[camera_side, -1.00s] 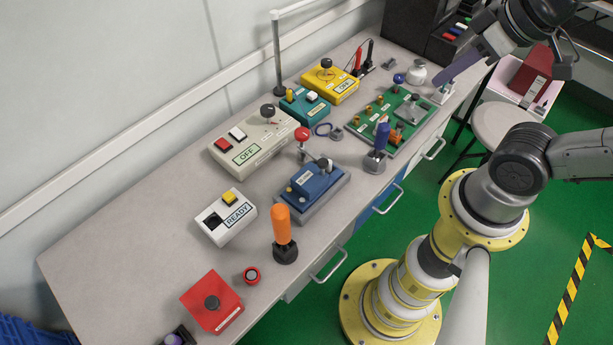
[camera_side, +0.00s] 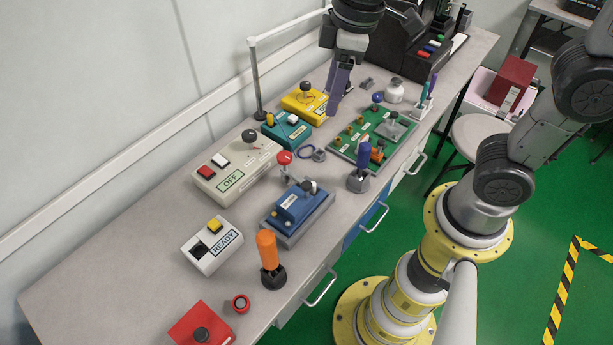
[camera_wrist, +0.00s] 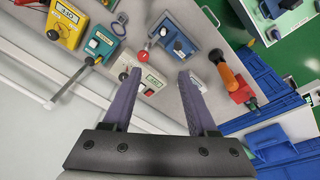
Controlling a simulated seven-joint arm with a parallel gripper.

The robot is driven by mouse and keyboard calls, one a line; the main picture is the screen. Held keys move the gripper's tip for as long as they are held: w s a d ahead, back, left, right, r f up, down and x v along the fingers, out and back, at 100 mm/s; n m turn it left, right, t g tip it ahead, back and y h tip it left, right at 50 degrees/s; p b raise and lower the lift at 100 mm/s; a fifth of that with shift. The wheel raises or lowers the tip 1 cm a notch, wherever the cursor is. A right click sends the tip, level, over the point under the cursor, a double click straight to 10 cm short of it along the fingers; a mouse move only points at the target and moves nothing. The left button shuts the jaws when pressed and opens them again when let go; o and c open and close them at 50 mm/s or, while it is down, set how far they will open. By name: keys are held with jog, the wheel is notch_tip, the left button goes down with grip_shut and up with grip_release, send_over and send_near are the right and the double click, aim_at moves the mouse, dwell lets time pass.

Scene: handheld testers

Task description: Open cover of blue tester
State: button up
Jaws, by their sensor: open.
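The blue tester (camera_side: 298,205) sits on a grey base on the bench, with a dark knob at its back right end. Its cover looks shut, though the detail is small. The blue tester also shows in the wrist view (camera_wrist: 176,40), beyond the fingertips. My gripper (camera_side: 338,98) is high over the back of the bench, near the yellow box, well apart from the blue tester. In the wrist view my gripper (camera_wrist: 160,75) has its two purple fingers spread wide with nothing between them.
A red-topped post (camera_side: 285,158) stands just behind the tester. An orange handle (camera_side: 267,250) stands in front, and a blue-handled post (camera_side: 362,160) to the right. The OFF box (camera_side: 235,172) and READY box (camera_side: 212,247) lie left. A grey lamp post (camera_side: 256,80) rises near my gripper.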

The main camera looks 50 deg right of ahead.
jog(key=n+g, duration=0.2)
send_over(306, 184)
notch_tip(306, 184, down, 6)
jog(key=r, duration=0.1)
jog(key=shift+h, duration=0.3)
notch_tip(306, 184, down, 14)
jog(key=shift+s+f, duration=0.1)
jog(key=shift+f, duration=0.1)
grip_shut()
dwell(1.0)
